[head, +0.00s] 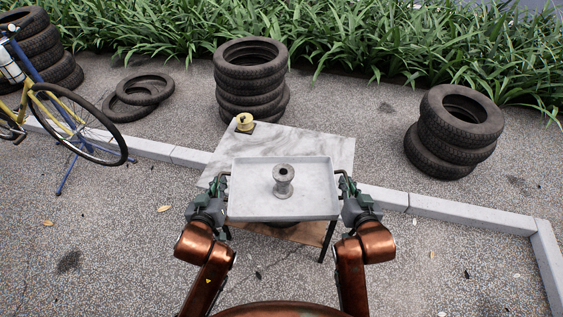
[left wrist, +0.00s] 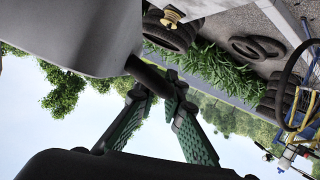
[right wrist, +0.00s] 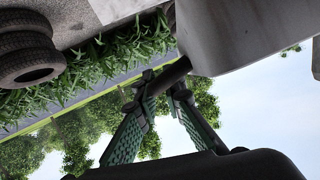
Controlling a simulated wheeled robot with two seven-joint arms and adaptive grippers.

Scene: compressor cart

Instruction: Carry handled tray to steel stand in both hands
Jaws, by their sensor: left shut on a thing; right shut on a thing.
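The handled tray (head: 240,204) is pale grey and rectangular with a low rim, and looks level in the head view. A grey metal spool-shaped piece (head: 284,182) stands upright on it. My left gripper (head: 223,182) is shut on the tray's left handle; its fingers close on a dark bar in the left wrist view (left wrist: 160,80). My right gripper (head: 346,182) is shut on the right handle, also seen in the right wrist view (right wrist: 165,82). A marble-topped table (head: 315,145) with dark legs lies behind and partly beneath the tray. I cannot tell whether it is the steel stand.
A yellow spool on a dark base (head: 245,123) sits at the table's far left corner. Tyre stacks (head: 250,78) (head: 455,130) stand behind and right. A bicycle (head: 75,125) stands at left. A low kerb (head: 470,213) crosses the paving.

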